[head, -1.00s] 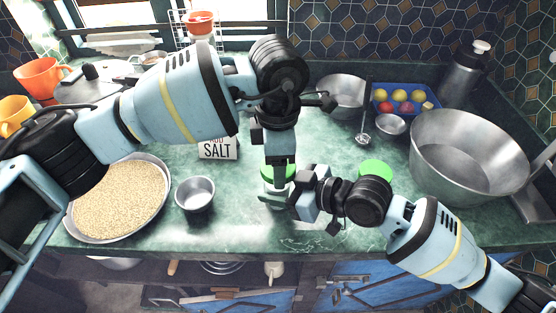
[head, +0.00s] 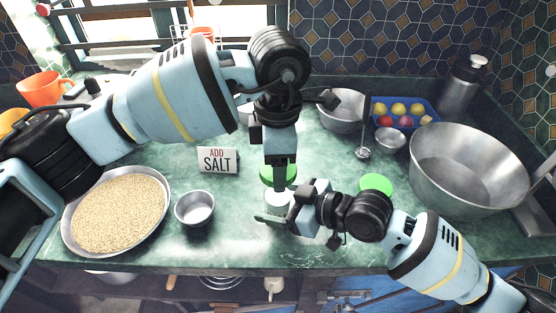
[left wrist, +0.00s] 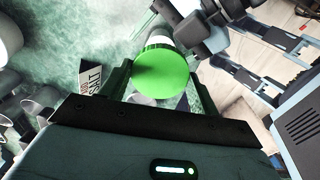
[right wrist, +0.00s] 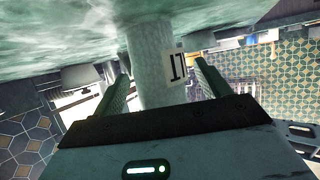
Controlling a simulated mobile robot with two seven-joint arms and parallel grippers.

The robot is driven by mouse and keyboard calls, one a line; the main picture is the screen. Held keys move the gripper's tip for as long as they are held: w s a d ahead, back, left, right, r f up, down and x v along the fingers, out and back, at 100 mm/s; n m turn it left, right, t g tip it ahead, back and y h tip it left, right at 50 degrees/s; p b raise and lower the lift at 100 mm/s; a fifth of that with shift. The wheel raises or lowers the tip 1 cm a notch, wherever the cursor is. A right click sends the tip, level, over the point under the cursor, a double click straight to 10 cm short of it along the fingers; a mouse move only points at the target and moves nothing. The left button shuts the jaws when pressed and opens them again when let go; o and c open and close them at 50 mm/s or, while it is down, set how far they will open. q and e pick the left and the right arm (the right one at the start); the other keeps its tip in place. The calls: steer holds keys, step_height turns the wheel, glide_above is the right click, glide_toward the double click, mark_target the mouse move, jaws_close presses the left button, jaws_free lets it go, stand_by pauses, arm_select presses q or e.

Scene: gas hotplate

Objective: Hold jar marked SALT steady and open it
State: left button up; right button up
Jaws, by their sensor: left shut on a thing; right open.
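A white jar (head: 277,202) with a green lid (head: 267,173) stands near the front middle of the counter. My left gripper (head: 280,183) points down and is shut on the lid, which fills the space between its fingers in the left wrist view (left wrist: 161,73). My right gripper (head: 277,214) reaches in from the right, low at the jar's body. In the right wrist view its open fingers are on either side of the white body (right wrist: 152,65), where a label part reading "LT" shows. Whether the lid still touches the jar's rim is hard to tell.
A second green lid (head: 375,184) shows to the right, beside my right arm. A large metal pot (head: 465,165) stands further right. A small metal bowl (head: 194,208), a pan of grain (head: 118,212) and an "ADD SALT" card (head: 217,160) are to the left.

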arm_select(q)
steer(key=shift+f+b, duration=0.35)
steer(key=shift+f, duration=0.4)
arm_select(e)
steer(key=v, duration=1.2)
steer(key=shift+s+f, duration=0.15)
